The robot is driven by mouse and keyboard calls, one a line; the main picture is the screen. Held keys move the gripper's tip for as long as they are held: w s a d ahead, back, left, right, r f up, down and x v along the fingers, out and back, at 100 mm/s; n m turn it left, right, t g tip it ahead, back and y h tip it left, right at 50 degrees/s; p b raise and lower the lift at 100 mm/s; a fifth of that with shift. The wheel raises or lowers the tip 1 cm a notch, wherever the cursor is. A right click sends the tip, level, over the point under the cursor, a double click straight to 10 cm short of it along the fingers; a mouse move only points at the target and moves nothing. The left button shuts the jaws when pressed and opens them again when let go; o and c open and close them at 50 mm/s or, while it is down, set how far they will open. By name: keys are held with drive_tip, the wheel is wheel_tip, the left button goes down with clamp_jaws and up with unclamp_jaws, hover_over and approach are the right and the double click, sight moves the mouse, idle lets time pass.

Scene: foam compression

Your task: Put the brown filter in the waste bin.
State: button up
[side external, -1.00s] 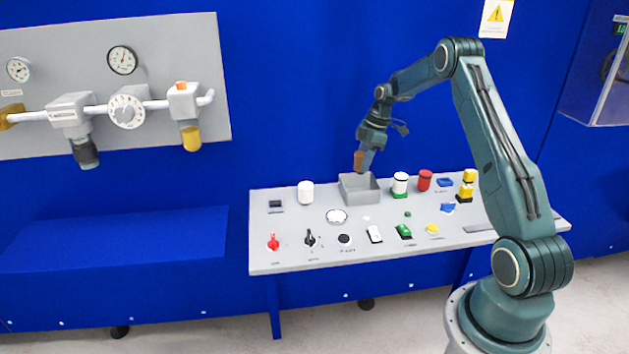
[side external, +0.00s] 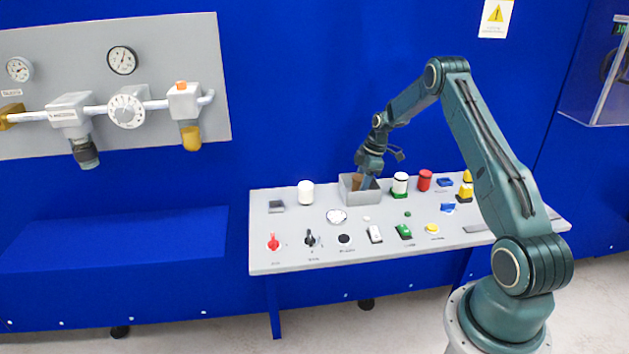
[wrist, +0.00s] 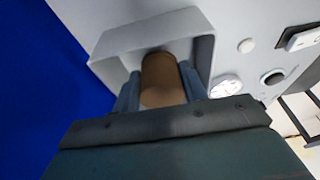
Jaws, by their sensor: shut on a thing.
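The brown filter (side external: 356,182) is a small cylinder held between the fingers of my gripper (side external: 362,183). In the wrist view the filter (wrist: 161,80) shows between the two blue-grey fingers of my gripper (wrist: 160,88). The waste bin (side external: 361,197) is a grey open box at the back of the panel. The filter and fingertips are inside the bin's opening, below its rim. The bin's walls (wrist: 203,55) surround the filter in the wrist view. Whether the filter touches the bin's floor cannot be told.
A white cylinder (side external: 306,193) stands left of the bin. A white and green cylinder (side external: 400,185) and a red one (side external: 425,180) stand close on its right. Switches and buttons, such as a red knob (side external: 273,242), line the panel's front. A blue wall is behind.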

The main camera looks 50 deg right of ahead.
drive_tip(key=shift+f, duration=0.2)
drive_tip(key=o, duration=1.2)
drive_tip(key=shift+r, duration=0.1)
drive_tip(key=v, duration=1.2)
